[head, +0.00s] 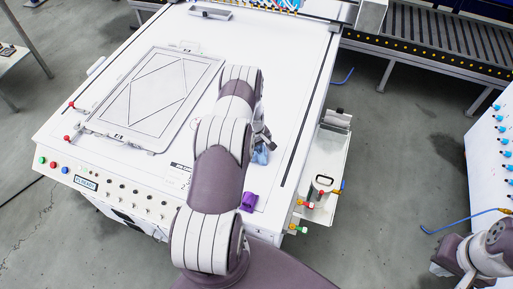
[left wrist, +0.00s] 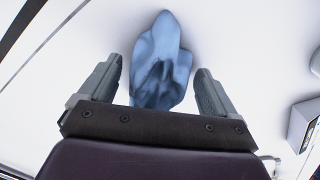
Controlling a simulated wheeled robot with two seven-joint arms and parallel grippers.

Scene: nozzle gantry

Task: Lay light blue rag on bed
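The light blue rag (head: 261,154) lies crumpled on the white bed (head: 285,60), toward its right front part, partly hidden by my left arm in the head view. In the left wrist view the rag (left wrist: 160,65) is bunched up between my left gripper's fingers (left wrist: 158,90). The fingers are apart, with a gap on each side of the rag. In the head view my left gripper (head: 265,138) is just above and beside the rag, mostly hidden by the arm. At the lower right only links of my right arm show; its gripper is out of sight.
A flat framed panel (head: 155,95) lies on the left half of the bed. A small purple object (head: 249,201) sits near the front edge. A side tray (head: 325,180) with fittings hangs at the right. A roller conveyor (head: 430,40) stands at the back right.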

